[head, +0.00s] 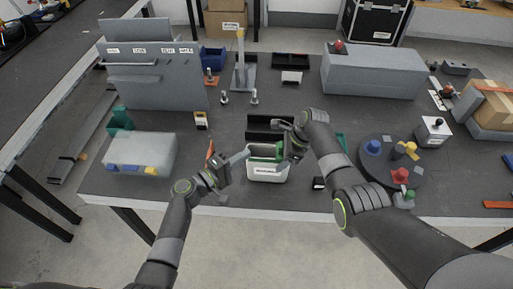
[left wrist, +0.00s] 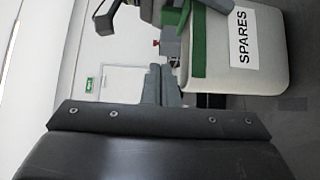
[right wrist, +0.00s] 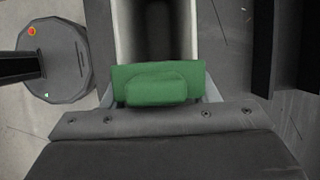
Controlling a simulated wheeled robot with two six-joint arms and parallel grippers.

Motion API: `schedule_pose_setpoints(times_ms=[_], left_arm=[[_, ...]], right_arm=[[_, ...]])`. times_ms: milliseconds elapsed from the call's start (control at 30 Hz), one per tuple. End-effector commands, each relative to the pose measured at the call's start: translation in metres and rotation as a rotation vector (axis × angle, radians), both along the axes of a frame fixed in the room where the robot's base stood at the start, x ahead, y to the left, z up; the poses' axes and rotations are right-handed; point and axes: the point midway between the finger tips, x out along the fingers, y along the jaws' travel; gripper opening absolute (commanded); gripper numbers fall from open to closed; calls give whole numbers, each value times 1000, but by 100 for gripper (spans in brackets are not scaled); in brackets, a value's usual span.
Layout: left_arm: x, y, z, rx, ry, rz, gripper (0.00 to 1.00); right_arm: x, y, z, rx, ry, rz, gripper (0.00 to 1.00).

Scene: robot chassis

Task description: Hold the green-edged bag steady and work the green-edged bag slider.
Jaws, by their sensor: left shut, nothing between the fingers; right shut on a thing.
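The green-edged bag (head: 267,172) is a white, open-topped pouch near the table's front edge. Its side, marked SPARES, and a green strip on its edge show in the left wrist view (left wrist: 245,75). The right wrist view shows its mouth open between two pale walls, dark inside. My right gripper (head: 284,152) is shut on the green slider (right wrist: 156,88) at the right part of the bag's top. My left gripper (head: 240,158) is shut and empty beside the bag's left end. Whether its fingertips touch the bag I cannot tell.
A black tray (head: 268,124) lies just behind the bag. A round turntable (head: 385,177) with coloured pieces stands right, under my right forearm's far side. A pale translucent box (head: 140,152) is at left. A grey panelled cabinet (head: 150,80) stands behind it.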

Motion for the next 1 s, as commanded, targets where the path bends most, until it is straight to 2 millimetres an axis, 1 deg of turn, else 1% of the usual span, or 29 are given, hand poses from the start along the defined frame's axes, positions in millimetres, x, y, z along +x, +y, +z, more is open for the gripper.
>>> schedule_pose_setpoints(times_ms=[33, 100, 200, 533, 567, 733, 1000], left_arm=[[-7, 6, 0, 1, 0, 0, 0], [-13, 13, -1, 2, 1, 1, 0], [-18, 19, 0, 0, 0, 1, 0], [-21, 21, 0, 0, 0, 1, 0], [-21, 21, 0, 0, 0, 1, 0], [-21, 21, 0, 0, 0, 1, 0], [-21, 21, 0, 0, 0, 1, 0]], right_arm=[[0, 0, 0, 0, -1, 0, 28], [0, 0, 0, 0, -1, 0, 28], [0, 0, 0, -1, -1, 0, 28], [1, -1, 0, -1, -1, -2, 28], [1, -1, 0, -1, -1, -2, 57], [0, -1, 0, -1, -1, -2, 79], [0, -1, 0, -1, -1, -1, 79]])
